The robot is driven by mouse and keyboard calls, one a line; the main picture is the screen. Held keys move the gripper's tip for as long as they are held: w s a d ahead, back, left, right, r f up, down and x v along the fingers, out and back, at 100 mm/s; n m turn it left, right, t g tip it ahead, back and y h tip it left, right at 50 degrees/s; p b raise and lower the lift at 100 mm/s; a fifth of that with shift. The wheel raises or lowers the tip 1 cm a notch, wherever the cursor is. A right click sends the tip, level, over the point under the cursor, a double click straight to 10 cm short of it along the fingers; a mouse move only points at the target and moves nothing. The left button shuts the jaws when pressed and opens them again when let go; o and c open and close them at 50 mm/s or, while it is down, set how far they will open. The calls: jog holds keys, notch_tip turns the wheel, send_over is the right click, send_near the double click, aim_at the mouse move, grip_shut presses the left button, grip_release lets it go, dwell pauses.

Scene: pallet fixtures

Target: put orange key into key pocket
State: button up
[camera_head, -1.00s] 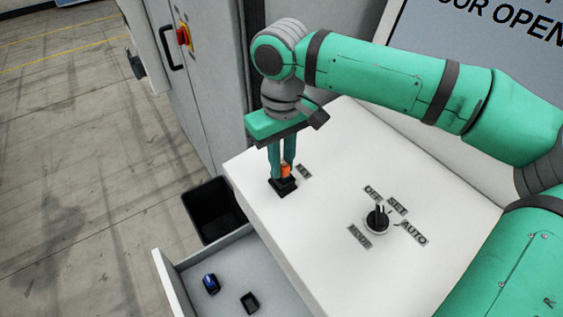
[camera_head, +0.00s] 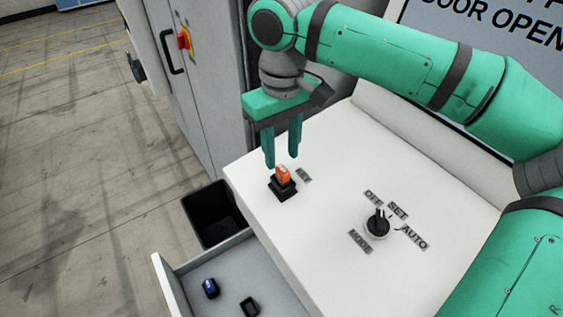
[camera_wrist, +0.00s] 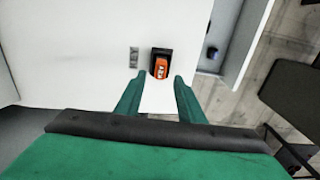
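The orange key (camera_head: 283,173) sits upright in the black key pocket (camera_head: 283,189) on the white panel top, near its left corner. In the wrist view the orange key (camera_wrist: 160,69) lies within the dark outline of the pocket (camera_wrist: 161,52), beyond the fingertips. My gripper (camera_head: 283,162) is above the key in the head view, with its two green fingers apart and nothing between them. In the wrist view my gripper (camera_wrist: 157,80) is also open and empty. How deep the key sits cannot be told.
A mode knob (camera_head: 377,223) with labels stands on the white panel (camera_head: 320,235). An open drawer (camera_head: 225,270) below holds a blue object (camera_head: 210,288) and a small black holder (camera_head: 249,306). A black bin (camera_head: 212,212) stands beside it.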

aim_at(282, 167)
notch_tip(282, 167, up, 7)
jog(key=shift+f, duration=0.15)
dwell(0.5)
